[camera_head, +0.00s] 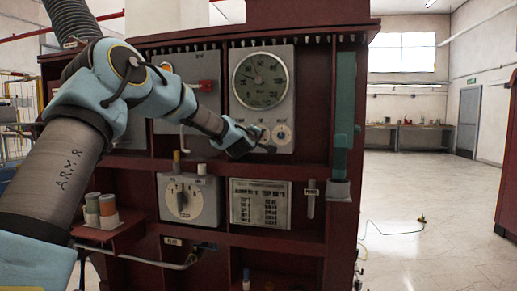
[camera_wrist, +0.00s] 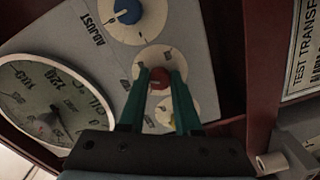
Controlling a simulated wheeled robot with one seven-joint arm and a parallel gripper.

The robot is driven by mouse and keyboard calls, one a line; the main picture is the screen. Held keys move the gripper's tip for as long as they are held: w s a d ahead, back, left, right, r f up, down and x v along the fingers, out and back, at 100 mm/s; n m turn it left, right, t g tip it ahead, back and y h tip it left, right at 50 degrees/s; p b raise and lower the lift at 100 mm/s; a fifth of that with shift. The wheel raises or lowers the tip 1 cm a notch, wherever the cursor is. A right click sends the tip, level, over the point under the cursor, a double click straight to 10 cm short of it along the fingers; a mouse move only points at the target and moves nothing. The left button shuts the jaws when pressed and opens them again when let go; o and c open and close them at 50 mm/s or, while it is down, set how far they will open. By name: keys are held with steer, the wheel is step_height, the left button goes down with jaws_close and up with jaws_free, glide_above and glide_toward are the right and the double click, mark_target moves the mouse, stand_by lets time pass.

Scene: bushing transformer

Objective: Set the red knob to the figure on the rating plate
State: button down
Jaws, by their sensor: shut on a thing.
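The red knob (camera_wrist: 159,75) sits on a round white dial in the wrist view. My gripper (camera_wrist: 159,90) has its two green fingers on either side of the knob, shut on it. In the head view my gripper (camera_head: 258,136) reaches the grey panel below the gauge and hides the red knob. The rating plate (camera_head: 260,203) is a pale printed plate on the shelf below; its figures are too small to read. Its edge also shows in the wrist view (camera_wrist: 306,45), with the words "TEST TRANSF" cut off.
A round gauge (camera_head: 262,80) is above my gripper. A blue knob (camera_wrist: 127,10) marked ADJUST is beside the red one, and another small dial lies below it in the wrist view. A grey box with a dial (camera_head: 189,201) stands left of the plate. Dark red shelf walls surround the panel.

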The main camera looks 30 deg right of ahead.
steer(key=n+b, duration=0.5)
stand_by(0.6)
steer(key=c, duration=0.6)
jaws_free()
steer(key=b+v, duration=0.3)
steer(key=v, duration=0.7)
steer(key=shift+s+a, duration=0.3)
